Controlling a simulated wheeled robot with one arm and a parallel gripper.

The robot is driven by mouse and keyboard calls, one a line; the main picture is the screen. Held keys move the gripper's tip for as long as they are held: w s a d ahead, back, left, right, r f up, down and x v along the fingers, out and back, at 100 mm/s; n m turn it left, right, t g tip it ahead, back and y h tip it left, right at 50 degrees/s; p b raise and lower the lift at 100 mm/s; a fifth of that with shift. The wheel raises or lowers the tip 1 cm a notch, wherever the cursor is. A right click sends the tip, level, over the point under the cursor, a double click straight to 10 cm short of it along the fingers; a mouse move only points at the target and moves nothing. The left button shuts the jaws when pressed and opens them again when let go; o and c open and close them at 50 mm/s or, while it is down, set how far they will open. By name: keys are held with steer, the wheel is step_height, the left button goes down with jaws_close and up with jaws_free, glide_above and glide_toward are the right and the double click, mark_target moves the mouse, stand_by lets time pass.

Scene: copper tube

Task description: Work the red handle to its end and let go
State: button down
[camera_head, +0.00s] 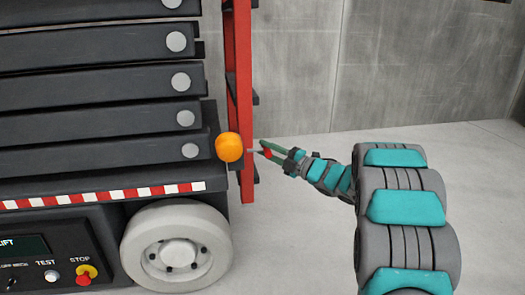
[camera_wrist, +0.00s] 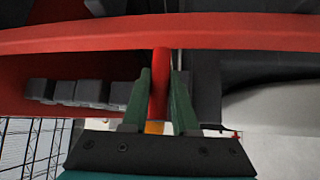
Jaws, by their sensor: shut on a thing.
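The red handle (camera_wrist: 159,85) is a short round red bar in the wrist view, with an orange-yellow part at its near end. My gripper (camera_wrist: 162,100) has its two green fingers on either side of it, shut on it. In the head view my gripper (camera_head: 262,150) reaches in from the right, at the side of the dark lift machine (camera_head: 100,93), beside its red upright ladder (camera_head: 244,85). There only a small red bit of the handle shows at the fingers. The handle's far end meets a red beam in the wrist view.
An orange ball-shaped part (camera_head: 229,147) sits just left of my fingers. Below are a white wheel (camera_head: 177,248) and a panel with a stop button (camera_head: 86,273). Open floor (camera_head: 300,215) lies right of the machine, before a grey wall (camera_head: 420,65).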

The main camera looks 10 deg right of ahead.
steer(key=shift+d+f, duration=0.1)
steer(key=shift+d, duration=1)
steer(key=c, duration=0.7)
jaws_free()
steer(key=shift+d, duration=0.1)
steer(key=v, duration=0.7)
steer(key=shift+s+d, duration=0.2)
steer(key=shift+s, duration=0.15)
